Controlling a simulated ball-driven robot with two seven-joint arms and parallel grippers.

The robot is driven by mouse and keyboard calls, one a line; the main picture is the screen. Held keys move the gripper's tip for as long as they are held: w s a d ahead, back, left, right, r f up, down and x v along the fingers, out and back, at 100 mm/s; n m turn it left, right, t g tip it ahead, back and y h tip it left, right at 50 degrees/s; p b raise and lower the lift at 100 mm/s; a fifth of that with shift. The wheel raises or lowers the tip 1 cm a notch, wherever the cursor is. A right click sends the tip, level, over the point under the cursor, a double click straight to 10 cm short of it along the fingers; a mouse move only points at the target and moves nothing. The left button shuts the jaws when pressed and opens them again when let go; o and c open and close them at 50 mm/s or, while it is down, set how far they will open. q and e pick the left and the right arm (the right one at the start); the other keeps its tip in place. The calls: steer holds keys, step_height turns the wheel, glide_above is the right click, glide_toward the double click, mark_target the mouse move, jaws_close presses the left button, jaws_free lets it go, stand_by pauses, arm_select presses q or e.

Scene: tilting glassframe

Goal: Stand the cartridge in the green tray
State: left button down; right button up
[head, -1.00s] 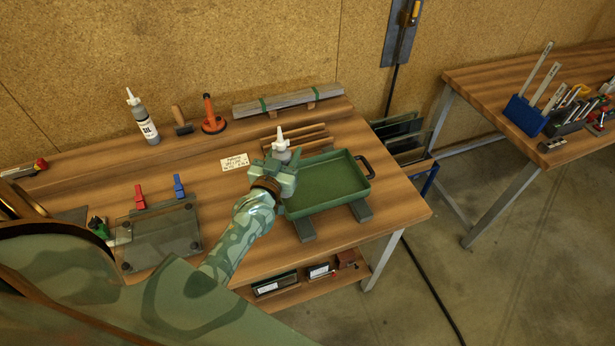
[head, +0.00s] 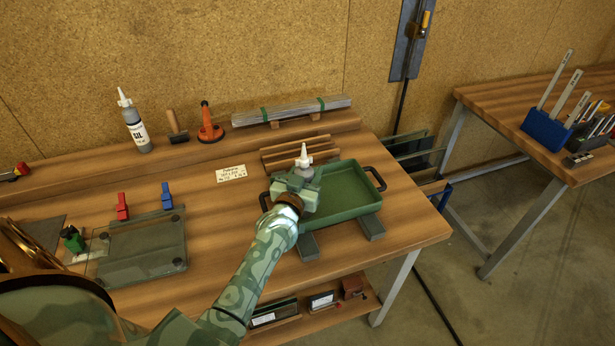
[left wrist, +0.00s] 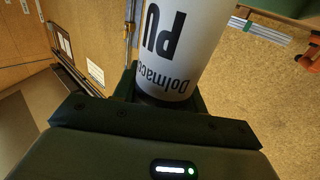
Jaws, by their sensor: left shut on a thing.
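The cartridge (head: 303,166) is held upright in my left gripper (head: 298,188); its pale nozzle points up and its lower body is hidden behind the gripper in the head view. In the left wrist view the white cartridge (left wrist: 182,45) with "PU" lettering sits between the jaws. The green tray (head: 349,190) is a shallow open box. The gripper and cartridge are over the tray's left part; I cannot tell whether the cartridge's bottom touches the tray floor. The right part of the tray is empty. My right gripper is not in view.
The tray rests on dark grey bars (head: 369,227) near the workbench's right end. Wooden strips (head: 296,152) and a white card (head: 231,172) lie behind it. A glass plate with clamps (head: 143,246) lies left. A "SIL" bottle (head: 136,127) stands at the back.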

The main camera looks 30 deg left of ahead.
arm_select(q)
steer(key=c, duration=0.8)
jaws_free()
steer(key=shift+s+r, duration=0.1)
steer(key=shift+r, duration=0.05)
steer(key=s+d+p, duration=0.2)
steer(key=s+p, duration=0.3)
steer(key=s, duration=0.6)
steer(key=shift+s+d+p, duration=0.15)
steer(key=shift+s+p, duration=0.15)
steer(key=shift+s, duration=0.05)
